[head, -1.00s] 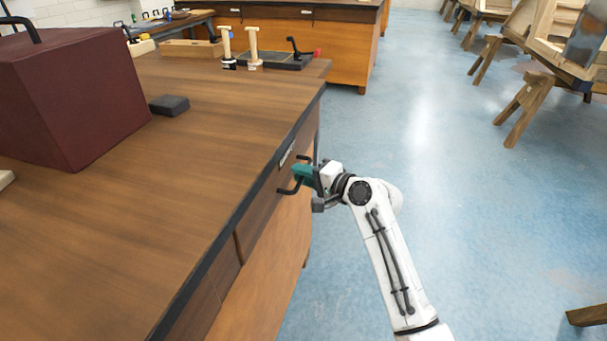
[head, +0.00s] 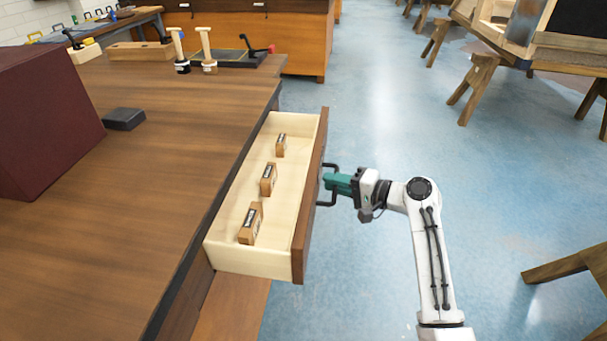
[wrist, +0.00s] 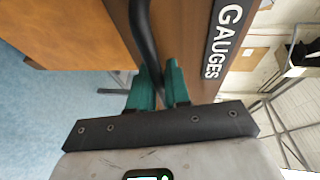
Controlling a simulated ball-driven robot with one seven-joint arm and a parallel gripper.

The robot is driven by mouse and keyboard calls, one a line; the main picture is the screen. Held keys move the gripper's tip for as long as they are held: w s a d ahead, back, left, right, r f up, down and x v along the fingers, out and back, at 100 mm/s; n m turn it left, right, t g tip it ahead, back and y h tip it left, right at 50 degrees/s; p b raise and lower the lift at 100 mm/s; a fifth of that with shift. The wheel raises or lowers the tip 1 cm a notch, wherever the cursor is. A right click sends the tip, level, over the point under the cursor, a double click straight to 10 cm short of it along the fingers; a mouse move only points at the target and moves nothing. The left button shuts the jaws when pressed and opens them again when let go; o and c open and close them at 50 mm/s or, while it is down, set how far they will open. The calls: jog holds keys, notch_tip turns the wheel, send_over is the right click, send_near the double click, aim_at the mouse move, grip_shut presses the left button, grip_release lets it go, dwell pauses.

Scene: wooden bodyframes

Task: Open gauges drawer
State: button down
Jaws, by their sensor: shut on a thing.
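The gauges drawer (head: 308,210) is pulled out from the side of the wooden workbench (head: 150,215). Its pale inside holds a row of three small brown boxes (head: 268,180) with dark labels. My gripper (head: 328,182) is shut on the black drawer handle (head: 331,202) at the drawer's front. In the wrist view the green fingers (wrist: 158,85) close around the dark handle bar (wrist: 143,35), beside a black label (wrist: 222,40) reading GAUGES.
A dark red box (head: 45,120) and a small dark block (head: 125,119) rest on the bench top. Wooden trestles (head: 475,75) stand at the right, with a wooden leg (head: 570,268) nearer. The blue floor (head: 370,110) between is clear.

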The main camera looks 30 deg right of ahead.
jog(key=s+d+p, duration=0.1)
jog(key=s+d, duration=0.8)
jog(key=d, duration=0.3)
jog(key=shift+p, duration=0.35)
jog(key=shift+w+f, duration=0.1)
jog(key=c, duration=1.4)
grip_release()
jog(key=shift+c, duration=0.2)
jog(key=shift+d, duration=0.1)
jog(key=v, duration=1)
jog(key=shift+s+p, duration=0.35)
jog(key=shift+p, duration=0.05)
jog(key=shift+d, duration=0.1)
